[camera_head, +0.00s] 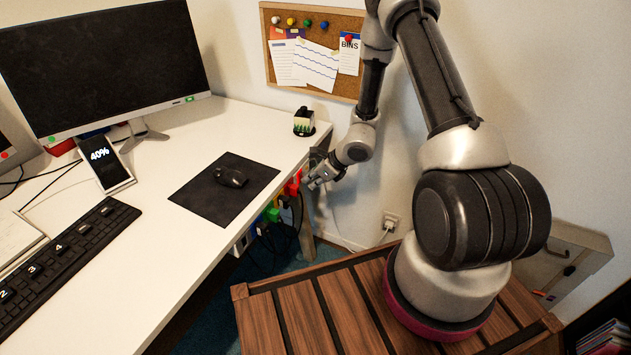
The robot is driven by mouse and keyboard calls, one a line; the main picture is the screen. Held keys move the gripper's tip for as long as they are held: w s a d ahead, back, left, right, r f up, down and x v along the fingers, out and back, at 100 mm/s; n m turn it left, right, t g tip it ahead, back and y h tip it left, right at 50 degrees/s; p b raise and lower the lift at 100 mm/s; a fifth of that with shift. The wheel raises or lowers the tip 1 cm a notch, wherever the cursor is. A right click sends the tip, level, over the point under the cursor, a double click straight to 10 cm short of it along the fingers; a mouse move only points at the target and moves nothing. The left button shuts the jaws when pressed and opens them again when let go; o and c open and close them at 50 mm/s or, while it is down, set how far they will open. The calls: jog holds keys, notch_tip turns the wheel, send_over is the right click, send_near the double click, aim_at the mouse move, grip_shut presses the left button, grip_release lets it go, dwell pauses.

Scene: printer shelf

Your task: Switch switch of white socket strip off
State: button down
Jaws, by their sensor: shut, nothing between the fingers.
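The white socket strip (241,244) is mounted below the right edge of the desk, in shadow. Only its near end shows clearly. Several coloured plugs sit along it, among them a red plug (293,186) and a green plug (273,214). Its switch is too small and dark to make out. My gripper (314,184) is shut and empty, just right of the red plug at the far end of the strip. I cannot tell whether the fingertips touch anything there.
The white desk (180,150) carries a monitor (105,60), a phone (106,170), a keyboard (60,262) and a mouse (230,177) on a dark mat. Dark cables (268,243) hang below the strip. A wall outlet (390,222) is behind my arm. A corkboard (310,45) hangs on the wall.

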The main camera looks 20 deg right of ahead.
jog(key=shift+w+a+f, duration=0.1)
jog(key=shift+w+a, duration=0.05)
jog(key=shift+a, duration=0.05)
dwell(0.4)
jog(key=shift+r, duration=0.85)
